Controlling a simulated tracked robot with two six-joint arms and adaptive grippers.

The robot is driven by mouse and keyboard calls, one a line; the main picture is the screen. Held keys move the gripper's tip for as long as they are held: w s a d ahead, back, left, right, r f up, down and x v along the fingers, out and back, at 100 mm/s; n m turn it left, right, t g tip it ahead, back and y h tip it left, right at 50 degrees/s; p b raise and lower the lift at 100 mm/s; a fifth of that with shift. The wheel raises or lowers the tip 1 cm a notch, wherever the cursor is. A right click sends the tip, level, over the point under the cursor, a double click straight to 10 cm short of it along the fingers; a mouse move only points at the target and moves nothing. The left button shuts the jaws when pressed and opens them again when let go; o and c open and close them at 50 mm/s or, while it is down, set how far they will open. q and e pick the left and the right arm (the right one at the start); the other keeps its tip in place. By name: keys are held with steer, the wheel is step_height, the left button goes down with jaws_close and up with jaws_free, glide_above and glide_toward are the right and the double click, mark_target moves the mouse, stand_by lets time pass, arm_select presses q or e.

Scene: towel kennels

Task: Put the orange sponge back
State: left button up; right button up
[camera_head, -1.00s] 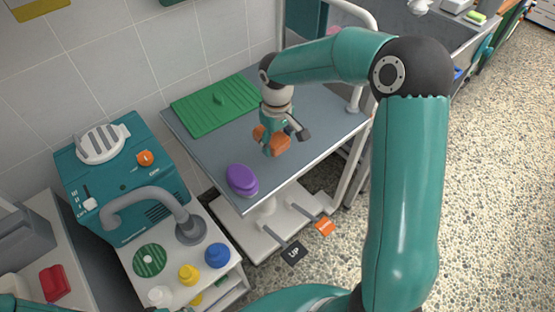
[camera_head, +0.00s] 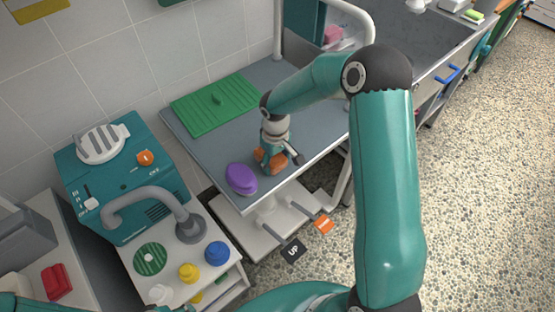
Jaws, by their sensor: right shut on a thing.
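The orange sponge (camera_head: 279,165) is held in my right gripper (camera_head: 271,162), which is shut on it. The fingers cover part of it, and orange shows on both sides of them. Sponge and gripper are over the front part of the grey table top (camera_head: 315,130), just right of a purple oval item (camera_head: 241,179). I cannot tell whether the sponge touches the table top. My left gripper is not in view.
A green ribbed mat with a knob (camera_head: 215,103) lies at the back of the table. Left stand a teal machine (camera_head: 125,185) with a grey hose and a white cart with a blue-capped (camera_head: 217,253) and a yellow-capped bottle (camera_head: 189,272). Foot pedals (camera_head: 292,250) sit below the table.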

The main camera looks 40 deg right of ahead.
mark_target(276, 159)
steer(key=o, duration=1.2)
step_height(276, 159, up, 12)
steer(key=shift+b, duration=0.4)
